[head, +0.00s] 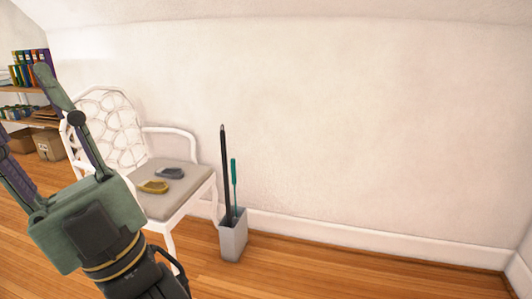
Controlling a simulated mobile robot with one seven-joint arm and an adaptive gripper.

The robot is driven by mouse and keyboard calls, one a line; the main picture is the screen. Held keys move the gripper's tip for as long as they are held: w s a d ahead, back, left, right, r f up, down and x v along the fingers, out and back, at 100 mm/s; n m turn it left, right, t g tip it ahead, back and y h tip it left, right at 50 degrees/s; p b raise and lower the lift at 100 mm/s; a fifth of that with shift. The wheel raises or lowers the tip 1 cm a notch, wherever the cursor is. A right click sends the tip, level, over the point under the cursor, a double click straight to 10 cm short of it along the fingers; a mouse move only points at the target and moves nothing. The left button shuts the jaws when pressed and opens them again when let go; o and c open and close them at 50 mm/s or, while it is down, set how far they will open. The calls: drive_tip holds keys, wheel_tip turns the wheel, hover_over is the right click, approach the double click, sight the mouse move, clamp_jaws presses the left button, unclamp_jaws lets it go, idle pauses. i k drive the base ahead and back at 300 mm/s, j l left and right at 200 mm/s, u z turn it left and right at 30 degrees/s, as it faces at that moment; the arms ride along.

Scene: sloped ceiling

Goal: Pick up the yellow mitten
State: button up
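The yellow mitten (154,187) lies flat on the grey seat cushion of a white armchair (179,134) in the head view. A grey mitten-like item (169,173) lies just behind it and to its right. My gripper (22,108) is large in the left foreground, in front of the chair in the picture. Its fingers are spread apart with nothing between them. The left finger is partly cut off by the picture edge. My gripper covers the left part of the chair, and the yellow mitten shows clear to its right.
A grey bin (233,240) holding a black stick and a green-handled stick stands right of the chair by the wall. Shelves with binders (30,70) and a cardboard box (48,145) are at the far left. The wooden floor at right is clear.

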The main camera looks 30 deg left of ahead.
sight(158, 187)
drive_tip(key=i+u, duration=0.45)
drive_tip(key=i, duration=0.2)
drive_tip(key=i+l+u, duration=0.1)
drive_tip(key=i+u, duration=0.3)
drive_tip(key=i, duration=0.25)
drive_tip(key=i+j+u, duration=0.2)
drive_tip(key=i+u, duration=0.15)
drive_tip(key=i, duration=0.35)
drive_tip(key=i+u, duration=0.35)
drive_tip(key=i, duration=0.35)
